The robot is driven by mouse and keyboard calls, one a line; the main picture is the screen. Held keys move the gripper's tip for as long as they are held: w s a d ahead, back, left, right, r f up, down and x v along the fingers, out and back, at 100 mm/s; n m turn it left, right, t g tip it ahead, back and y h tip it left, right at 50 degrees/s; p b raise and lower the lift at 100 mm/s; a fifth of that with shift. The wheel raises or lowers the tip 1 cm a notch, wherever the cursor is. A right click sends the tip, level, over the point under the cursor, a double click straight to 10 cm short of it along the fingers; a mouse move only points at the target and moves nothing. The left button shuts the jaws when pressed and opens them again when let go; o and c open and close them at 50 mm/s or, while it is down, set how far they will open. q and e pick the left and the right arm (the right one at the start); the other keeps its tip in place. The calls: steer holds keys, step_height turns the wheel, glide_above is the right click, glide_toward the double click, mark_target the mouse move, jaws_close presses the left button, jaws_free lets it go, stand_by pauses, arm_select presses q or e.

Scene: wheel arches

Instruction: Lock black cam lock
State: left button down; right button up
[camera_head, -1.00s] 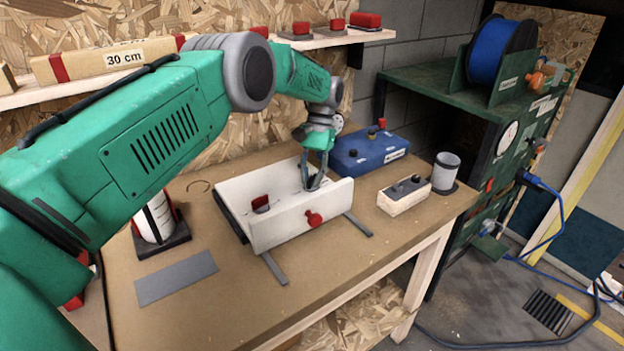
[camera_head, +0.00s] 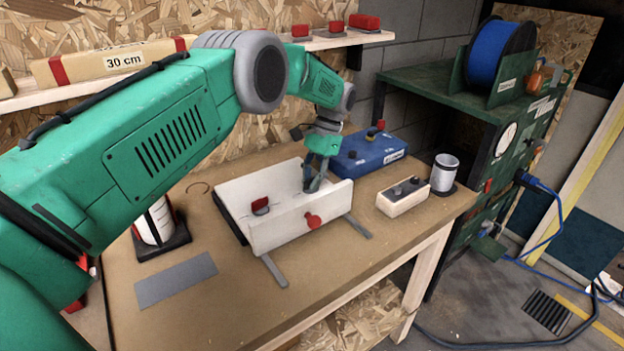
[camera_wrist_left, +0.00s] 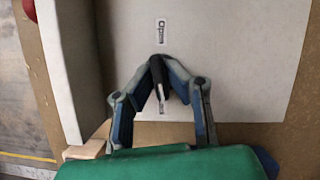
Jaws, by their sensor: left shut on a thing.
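The white panel fixture (camera_head: 275,232) stands on the workbench, with a red knob (camera_head: 312,221) on its front face and a red cam lock (camera_head: 260,206) on its inner face. My left gripper (camera_head: 314,186) reaches down into the right part of the fixture. In the left wrist view, the fingers of my left gripper (camera_wrist_left: 160,80) are closed on the black cam lock handle (camera_wrist_left: 157,72), below a printed label on the white surface. In the head view the fingers mostly hide the black cam lock. My right gripper is not in view.
A blue box (camera_head: 368,154) with knobs stands behind the fixture. A small cream box (camera_head: 403,196) and a grey cylinder (camera_head: 445,172) stand to the right. A grey plate (camera_head: 176,279) lies at the front left. The bench's front middle is clear.

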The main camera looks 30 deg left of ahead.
arm_select(q)
steer(key=shift+w+r, duration=0.2)
steer(key=shift+w, duration=0.05)
steer(key=c, duration=1.6)
jaws_free()
steer(key=shift+c, duration=0.2)
steer(key=shift+o, duration=0.2)
steer(key=shift+f, duration=0.2)
steer(key=shift+w+v, duration=0.2)
steer(key=shift+v, duration=3.5)
steer(key=shift+a, duration=0.1)
